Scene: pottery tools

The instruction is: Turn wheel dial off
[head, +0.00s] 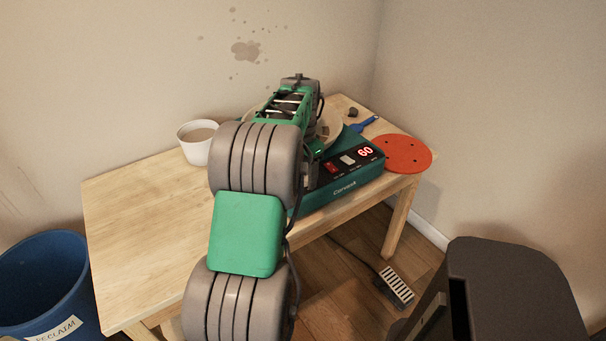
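The pottery wheel is a green box (345,188) on the wooden table, with a dark control panel on its front. The panel has a red lit display reading 60 (365,152), a red switch (331,168) and a small pale control (347,160). I cannot tell whether that pale control is the dial. The round wheel head (333,128) is partly covered by my arm. My arm reaches over the table to the wheel, and its end is just left of the panel. The gripper's fingertips are hidden behind the arm, so whether it is open or touching anything is unclear.
On the table (135,215), a white bowl (196,143) stands left of the wheel. A red round bat (403,153) and a blue-handled tool (364,124) lie right of it. A blue bucket (45,275) is at lower left. A foot pedal (396,286) is on the floor.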

